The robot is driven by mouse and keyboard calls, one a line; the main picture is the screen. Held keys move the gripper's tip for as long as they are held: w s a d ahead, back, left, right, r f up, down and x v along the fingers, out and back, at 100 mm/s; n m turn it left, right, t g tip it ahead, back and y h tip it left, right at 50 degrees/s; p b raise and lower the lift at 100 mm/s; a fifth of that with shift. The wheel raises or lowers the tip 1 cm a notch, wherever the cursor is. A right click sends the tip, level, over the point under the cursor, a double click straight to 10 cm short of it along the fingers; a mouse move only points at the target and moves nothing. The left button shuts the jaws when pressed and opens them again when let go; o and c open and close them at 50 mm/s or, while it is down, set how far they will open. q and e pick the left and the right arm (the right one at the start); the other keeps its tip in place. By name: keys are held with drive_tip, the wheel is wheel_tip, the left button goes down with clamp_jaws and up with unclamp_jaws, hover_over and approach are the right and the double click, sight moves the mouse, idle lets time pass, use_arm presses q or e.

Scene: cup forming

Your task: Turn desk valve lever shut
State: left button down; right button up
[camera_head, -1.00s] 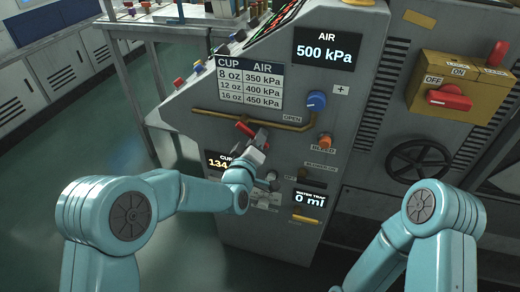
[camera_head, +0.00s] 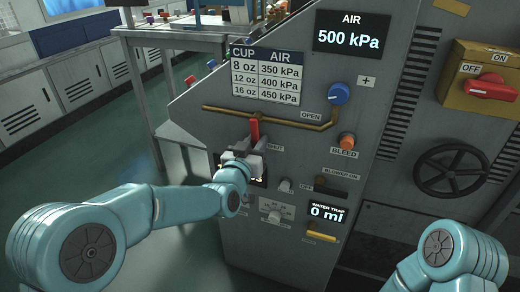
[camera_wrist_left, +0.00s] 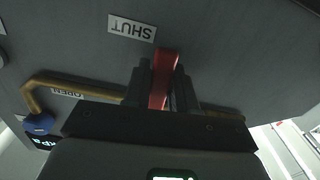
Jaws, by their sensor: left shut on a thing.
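The red valve lever (camera_head: 255,129) sits on the brass pipe (camera_head: 225,110) on the grey machine panel. It hangs about straight down from the pipe, beside the "SHUT" label (camera_head: 275,147). My left gripper (camera_head: 254,146) is shut on the lever's lower part. In the left wrist view the red lever (camera_wrist_left: 164,72) stands between the two dark fingers of my left gripper (camera_wrist_left: 161,88), and the "SHUT" label (camera_wrist_left: 131,27) shows upside down near its end. My right gripper is not in view; only part of that arm shows at the bottom right.
A blue knob (camera_head: 339,93) and an orange bleed button (camera_head: 347,141) are right of the lever. The air display (camera_head: 351,37) reads 500 kPa. A black handwheel (camera_head: 450,171) and a red switch (camera_head: 491,87) are farther right. Open floor lies left of the panel.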

use_arm(q)
drive_tip(key=shift+w+a+m+b, duration=0.1)
drive_tip(key=shift+a+m+b, duration=0.2)
drive_tip(key=shift+m, duration=0.1)
idle(0.3)
drive_tip(key=c, duration=1)
unclamp_jaws()
drive_tip(key=v, duration=1.6)
drive_tip(key=shift+p, duration=0.3)
